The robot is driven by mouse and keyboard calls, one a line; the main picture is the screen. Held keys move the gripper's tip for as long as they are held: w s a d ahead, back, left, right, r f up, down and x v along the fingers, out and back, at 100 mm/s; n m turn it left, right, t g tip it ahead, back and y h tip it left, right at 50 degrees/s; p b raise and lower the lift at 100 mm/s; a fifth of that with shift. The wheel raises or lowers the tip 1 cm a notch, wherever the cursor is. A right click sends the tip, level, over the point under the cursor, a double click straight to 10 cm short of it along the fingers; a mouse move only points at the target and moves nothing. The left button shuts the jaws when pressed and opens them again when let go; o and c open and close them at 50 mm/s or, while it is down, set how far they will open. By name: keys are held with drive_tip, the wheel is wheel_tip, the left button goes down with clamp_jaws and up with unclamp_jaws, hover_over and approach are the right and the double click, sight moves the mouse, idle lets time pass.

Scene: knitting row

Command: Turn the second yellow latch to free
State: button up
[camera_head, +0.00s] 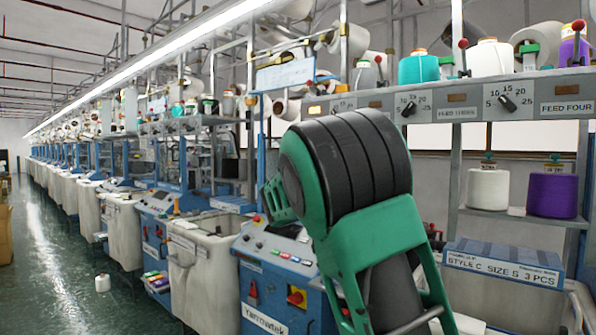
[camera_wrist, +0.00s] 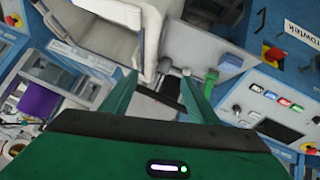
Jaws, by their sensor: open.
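My gripper (camera_wrist: 160,90) is open in the wrist view, its two green fingers spread apart. Between and beyond the fingertips are a dark bar and small grey fittings (camera_wrist: 175,72), with no clear grip on anything. No yellow latch can be made out for certain in either view. Red knobs on yellow bases show on the blue machine in the wrist view (camera_wrist: 272,55) and in the head view (camera_head: 296,297); whether either is a latch I cannot tell. In the head view my green and black arm covers the middle right, and my fingertips cannot be made out there.
A white bin edge (camera_wrist: 105,40) and a green lever-like piece (camera_wrist: 211,83) lie close to the fingers. A panel with coloured buttons (camera_wrist: 270,102) is at the right. The head view shows a shelf rail with dials (camera_head: 465,103), yarn cones and open green floor (camera_head: 50,265) at the left.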

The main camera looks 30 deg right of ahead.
drive_tip(key=w+a+r+m+t+h, duration=0.15)
drive_tip(key=w+a+r+h, duration=0.25)
drive_tip(key=a+r, duration=0.7)
drive_tip(key=w+a+r+t+h, duration=0.3)
drive_tip(key=w+a+r, duration=0.2)
drive_tip(key=a+r, duration=0.6)
drive_tip(key=r+x, duration=0.1)
drive_tip(key=x, duration=1.1)
drive_tip(key=shift+s+d+r, duration=0.25)
drive_tip(key=shift+d, duration=0.2)
drive_tip(key=shift+c, duration=0.3)
